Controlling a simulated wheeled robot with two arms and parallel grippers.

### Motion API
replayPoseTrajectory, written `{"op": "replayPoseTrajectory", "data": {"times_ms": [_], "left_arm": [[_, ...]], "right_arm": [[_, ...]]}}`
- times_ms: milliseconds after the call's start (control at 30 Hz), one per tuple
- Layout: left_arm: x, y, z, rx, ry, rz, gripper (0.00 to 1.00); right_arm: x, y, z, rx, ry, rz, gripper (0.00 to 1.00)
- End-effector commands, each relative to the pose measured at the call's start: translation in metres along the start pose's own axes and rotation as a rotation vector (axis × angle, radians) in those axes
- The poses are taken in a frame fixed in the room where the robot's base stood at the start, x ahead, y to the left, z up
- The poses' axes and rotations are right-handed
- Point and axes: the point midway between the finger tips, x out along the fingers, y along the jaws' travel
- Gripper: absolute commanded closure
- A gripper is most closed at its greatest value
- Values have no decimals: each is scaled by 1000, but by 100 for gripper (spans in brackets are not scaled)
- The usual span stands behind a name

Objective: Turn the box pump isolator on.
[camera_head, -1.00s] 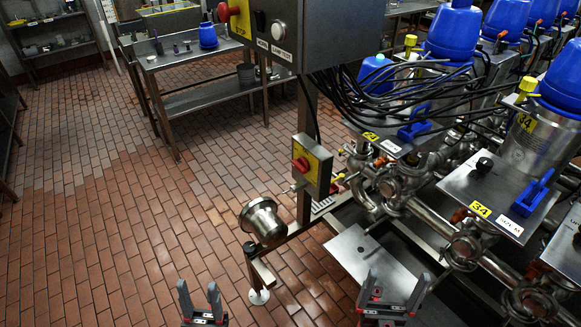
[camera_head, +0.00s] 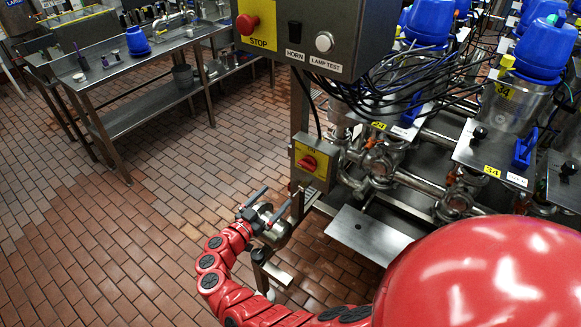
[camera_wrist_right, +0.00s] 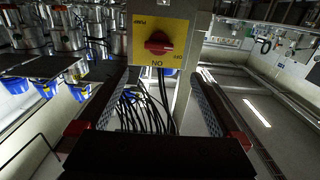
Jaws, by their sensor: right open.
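The box pump isolator (camera_head: 308,163) is a red rotary knob on a yellow plate, on a grey box on a post. In the right wrist view the isolator (camera_wrist_right: 159,43) appears upside down, with ON below the knob and OFF to the right. The knob's handle lies roughly crosswise, in line with OFF. My right gripper (camera_head: 280,193) is open and empty, apart from the isolator and to its lower left. In the wrist view the right gripper's fingers (camera_wrist_right: 163,75) stand either side, with the isolator beyond them. My left gripper is out of view.
A grey control box (camera_head: 300,35) with a red STOP button hangs above the isolator. Black cables (camera_head: 390,85) and steel piping (camera_head: 410,180) lie to the right. A metal plate (camera_head: 355,235) sits low in front. Open tiled floor (camera_head: 100,240) lies left.

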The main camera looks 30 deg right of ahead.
Motion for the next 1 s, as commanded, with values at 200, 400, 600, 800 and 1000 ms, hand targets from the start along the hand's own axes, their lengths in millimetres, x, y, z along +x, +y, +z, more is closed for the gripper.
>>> {"op": "replayPoseTrajectory", "data": {"times_ms": [200,400,600,800,1000], "left_arm": [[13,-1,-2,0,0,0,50],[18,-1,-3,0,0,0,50],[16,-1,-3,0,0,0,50],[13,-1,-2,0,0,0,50],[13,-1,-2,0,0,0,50]], "right_arm": [[50,2,-7,5,7,7,0],[98,1,-6,4,9,5,0],[137,1,-4,6,6,4,0],[156,1,-2,5,5,2,0],[160,2,-3,7,4,4,0]]}}
